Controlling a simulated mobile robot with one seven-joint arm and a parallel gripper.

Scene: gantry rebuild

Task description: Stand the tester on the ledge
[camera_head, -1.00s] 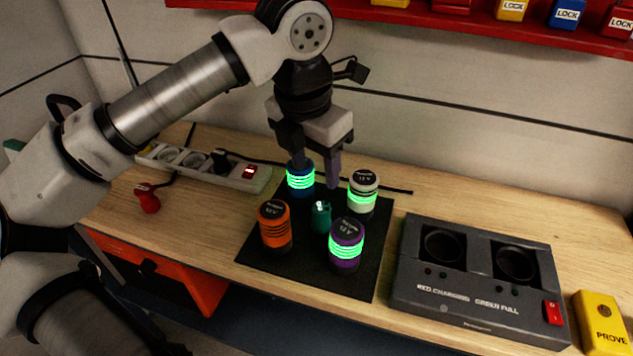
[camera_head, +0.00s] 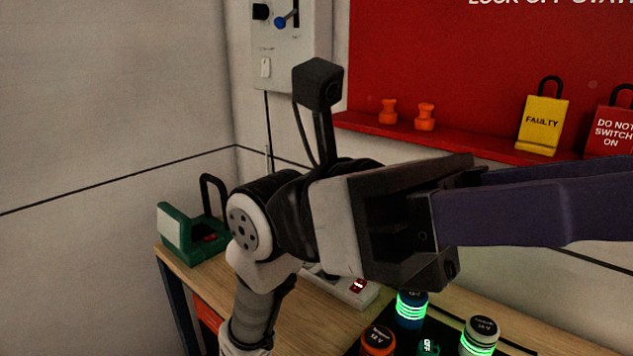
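A small teal device (camera_head: 429,347) with a lit face stands on the black mat at the bottom edge; it may be the tester, but I cannot be sure. The red ledge (camera_head: 480,148) runs along the foot of the red board at upper right. My gripper (camera_head: 600,195) is raised close to the camera, its long purple-grey fingers pointing right. The fingertips run out of the picture, so their gap and anything between them are hidden.
The ledge holds two orange pieces (camera_head: 388,111), a yellow FAULTY tag (camera_head: 541,124) and a red tag (camera_head: 612,134). Lit cylinders, one blue (camera_head: 410,308) and one white (camera_head: 480,335), stand on the mat beside an orange one (camera_head: 377,340). A green box (camera_head: 190,232) sits at the table's left end.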

